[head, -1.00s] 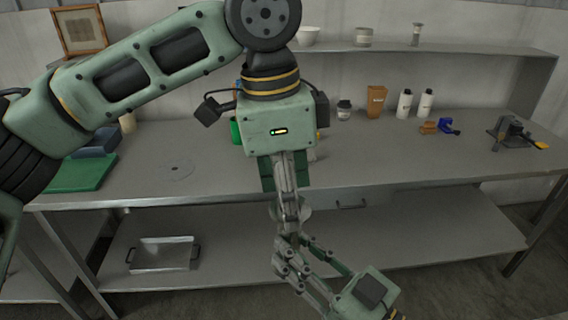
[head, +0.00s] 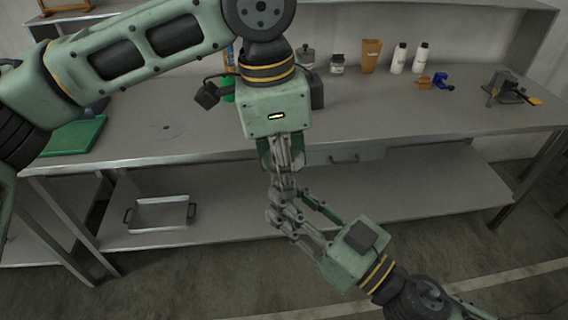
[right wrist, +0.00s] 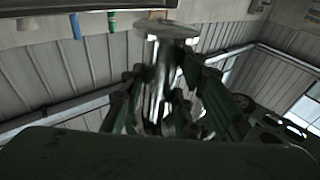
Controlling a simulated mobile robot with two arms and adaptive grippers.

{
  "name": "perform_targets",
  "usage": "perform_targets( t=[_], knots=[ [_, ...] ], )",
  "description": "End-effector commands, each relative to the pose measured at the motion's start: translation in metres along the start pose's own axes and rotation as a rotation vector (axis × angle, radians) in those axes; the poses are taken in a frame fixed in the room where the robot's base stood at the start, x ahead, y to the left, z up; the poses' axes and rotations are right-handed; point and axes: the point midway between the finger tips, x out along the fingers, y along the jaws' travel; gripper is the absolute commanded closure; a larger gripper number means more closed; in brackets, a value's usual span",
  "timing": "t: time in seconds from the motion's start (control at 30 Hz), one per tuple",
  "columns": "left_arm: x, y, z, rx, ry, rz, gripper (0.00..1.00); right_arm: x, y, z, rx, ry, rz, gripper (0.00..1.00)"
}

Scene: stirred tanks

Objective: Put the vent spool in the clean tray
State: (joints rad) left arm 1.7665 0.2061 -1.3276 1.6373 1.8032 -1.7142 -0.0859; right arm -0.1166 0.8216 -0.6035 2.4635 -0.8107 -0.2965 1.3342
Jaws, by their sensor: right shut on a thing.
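My right gripper (head: 284,212) is in front of the bench, shut on a shiny metal spool-like piece with a round flange (right wrist: 168,29), seen in the right wrist view; this looks like the vent spool. In the head view the fingers largely hide it. My left gripper (head: 284,165) points down just above my right gripper, its fingers close to or touching the piece; I cannot tell whether they grip it. A shallow metal tray (head: 158,227) with dark handles stands empty on the lower shelf at the left; I cannot tell whether it is the clean tray.
The bench top (head: 200,145) is mostly bare in the middle. At its back stand jars, a brown box (head: 371,57) and white bottles (head: 399,59). A green mat (head: 75,137) lies at left, a vise-like device (head: 504,90) at right. The lower shelf (head: 400,190) has free room.

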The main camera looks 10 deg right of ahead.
Motion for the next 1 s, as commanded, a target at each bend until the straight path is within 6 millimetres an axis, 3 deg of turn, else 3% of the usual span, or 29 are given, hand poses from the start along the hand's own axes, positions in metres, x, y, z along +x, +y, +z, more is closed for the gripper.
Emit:
perform_targets(
  t=[0.27,0.37,0.4,0.6,1.0],
  knots=[
    [-0.0009,-0.0036,0.0016,-0.007,-0.001,-0.008,0.92,-0.0003,-0.0028,-0.0020,-0.002,0.004,-0.008,1.00],
    [-0.0010,-0.0039,0.0017,-0.008,-0.001,-0.008,0.93,-0.0004,-0.0030,-0.0021,-0.002,0.004,-0.008,1.00],
    [-0.0014,-0.0041,0.0016,-0.008,0.000,-0.009,0.98,-0.0004,-0.0031,-0.0022,-0.002,0.005,-0.009,0.70],
    [-0.0012,-0.0035,0.0013,-0.007,0.000,-0.008,0.99,-0.0004,-0.0027,-0.0017,-0.001,0.003,-0.007,0.52],
    [-0.0009,-0.0023,0.0008,-0.004,0.000,-0.005,1.00,-0.0051,-0.0010,0.0015,-0.006,-0.008,-0.012,0.49]
  ],
)
